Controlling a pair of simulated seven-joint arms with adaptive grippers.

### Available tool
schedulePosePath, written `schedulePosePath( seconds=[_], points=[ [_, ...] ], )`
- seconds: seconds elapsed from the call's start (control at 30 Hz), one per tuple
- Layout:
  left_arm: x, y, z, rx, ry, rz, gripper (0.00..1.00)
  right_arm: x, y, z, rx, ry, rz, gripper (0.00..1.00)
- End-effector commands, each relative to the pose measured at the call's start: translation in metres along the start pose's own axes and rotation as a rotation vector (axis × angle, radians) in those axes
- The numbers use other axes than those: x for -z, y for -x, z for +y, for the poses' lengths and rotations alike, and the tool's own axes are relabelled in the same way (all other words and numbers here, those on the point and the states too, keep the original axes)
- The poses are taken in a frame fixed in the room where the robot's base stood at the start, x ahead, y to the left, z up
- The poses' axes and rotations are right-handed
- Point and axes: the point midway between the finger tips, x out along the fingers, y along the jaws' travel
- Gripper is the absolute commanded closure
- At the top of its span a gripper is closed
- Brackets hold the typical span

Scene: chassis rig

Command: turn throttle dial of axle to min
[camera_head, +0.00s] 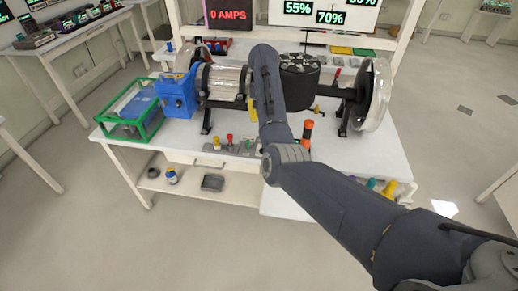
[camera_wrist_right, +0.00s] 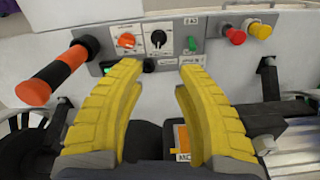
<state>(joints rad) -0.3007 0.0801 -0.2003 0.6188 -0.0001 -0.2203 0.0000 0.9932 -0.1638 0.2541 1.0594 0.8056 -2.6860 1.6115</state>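In the right wrist view a grey control panel (camera_wrist_right: 210,46) holds an orange dial (camera_wrist_right: 127,42) and a black dial with a white pointer (camera_wrist_right: 158,40). Their labels are too small to read, so I cannot tell which is the throttle dial. My right gripper (camera_wrist_right: 160,72) is open, its yellow fingers apart below the two dials with nothing between them. In the head view the axle assembly (camera_head: 338,92) lies across the table, and my right arm covers part of it and part of the panel. My left gripper is not in view.
An orange and black lever (camera_wrist_right: 56,73) sticks out left of the dials. A green switch (camera_wrist_right: 192,45), a red knob (camera_wrist_right: 234,36) and a yellow knob (camera_wrist_right: 260,31) are to the right. A green-framed box (camera_head: 128,109) stands at the table's left end.

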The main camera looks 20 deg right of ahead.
Motion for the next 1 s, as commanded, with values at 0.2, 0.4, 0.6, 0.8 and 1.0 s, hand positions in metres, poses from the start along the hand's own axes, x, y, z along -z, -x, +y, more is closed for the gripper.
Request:
schedulePosePath(
  seconds=[0.2, 0.4, 0.6, 0.8, 1.0],
  points=[
    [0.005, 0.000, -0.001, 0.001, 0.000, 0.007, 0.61, 0.001, -0.035, 0.003, -0.008, -0.001, -0.001, 0.66],
    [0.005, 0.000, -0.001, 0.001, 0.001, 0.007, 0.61, 0.001, -0.072, 0.003, -0.008, -0.001, -0.001, 0.66],
    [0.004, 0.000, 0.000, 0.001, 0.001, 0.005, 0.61, 0.000, -0.107, 0.003, -0.008, -0.001, -0.001, 0.66],
    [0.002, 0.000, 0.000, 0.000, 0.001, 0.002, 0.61, 0.000, -0.135, 0.003, -0.006, 0.000, -0.001, 0.66],
    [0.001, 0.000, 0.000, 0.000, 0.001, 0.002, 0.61, 0.000, -0.153, 0.002, -0.004, 0.000, -0.001, 0.66]
  ],
)
